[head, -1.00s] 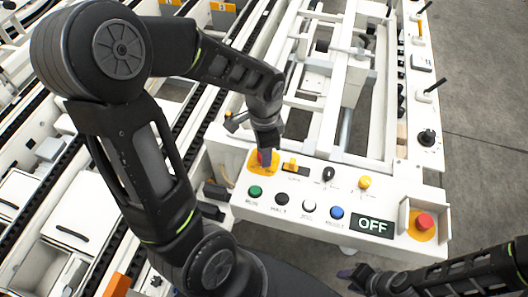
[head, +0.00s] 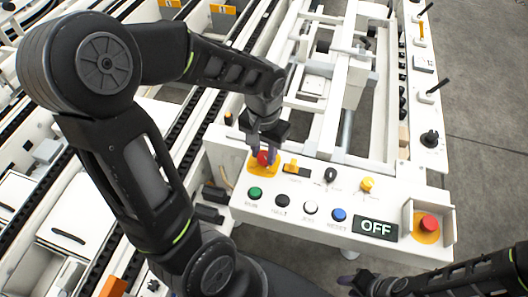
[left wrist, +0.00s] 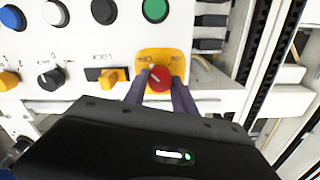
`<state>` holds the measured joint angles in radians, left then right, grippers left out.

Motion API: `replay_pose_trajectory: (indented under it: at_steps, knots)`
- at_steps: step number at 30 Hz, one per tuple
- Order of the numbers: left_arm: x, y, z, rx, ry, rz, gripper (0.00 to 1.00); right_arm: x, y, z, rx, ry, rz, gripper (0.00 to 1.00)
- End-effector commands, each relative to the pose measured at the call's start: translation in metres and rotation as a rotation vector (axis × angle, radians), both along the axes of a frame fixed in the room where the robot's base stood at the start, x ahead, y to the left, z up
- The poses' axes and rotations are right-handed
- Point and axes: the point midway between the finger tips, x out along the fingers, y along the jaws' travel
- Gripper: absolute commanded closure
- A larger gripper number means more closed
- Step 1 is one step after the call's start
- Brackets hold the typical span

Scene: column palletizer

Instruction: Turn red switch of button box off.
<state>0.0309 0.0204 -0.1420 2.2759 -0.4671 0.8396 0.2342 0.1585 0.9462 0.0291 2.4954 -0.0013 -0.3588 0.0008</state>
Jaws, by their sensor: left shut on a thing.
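The button box (head: 300,228) is a white panel with a row of buttons and a dark display reading OFF (head: 375,228). The red switch (head: 264,158) sits on a yellow plate at the panel's left end; it also shows in the left wrist view (left wrist: 160,79), with a pale pointer line on it. My left gripper (head: 262,155) reaches down over the switch. In the left wrist view its two fingers lie on either side of the red knob, shut on it. My right gripper (head: 352,282) is at the bottom edge, away from the box; its jaws are unclear.
Green (head: 255,193), black, white and blue buttons line the panel's front. A yellow selector (head: 291,166), black knob (head: 331,175) and yellow knob (head: 367,184) stand behind them. A red emergency button (head: 429,223) is at the right. Conveyor rails lie to the left.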

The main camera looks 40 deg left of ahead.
Motion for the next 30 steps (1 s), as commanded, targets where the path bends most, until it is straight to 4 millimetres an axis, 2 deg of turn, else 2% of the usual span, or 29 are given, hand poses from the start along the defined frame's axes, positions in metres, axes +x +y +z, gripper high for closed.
replay_pose_trajectory:
  at_steps: [16, 17, 24, 30]
  knots:
    - [0.0007, 0.0004, 0.0007, 0.0, -0.002, 0.037, 1.0, 0.0, 0.0, -0.0008, 0.0, 0.0, 0.0, 0.64]
    - [0.0007, 0.0004, 0.0007, 0.0, -0.002, 0.037, 0.67, 0.0, 0.0, -0.0008, 0.0, 0.0, 0.0, 0.64]
    - [0.0004, 0.0002, 0.0004, 0.0, -0.001, 0.035, 0.47, 0.0, 0.0, -0.0009, 0.0, 0.0, 0.0, 0.64]
    - [0.0002, 0.0001, 0.0002, 0.0, 0.0, 0.035, 0.46, 0.0, 0.0, -0.0009, 0.0, 0.0, 0.0, 0.64]
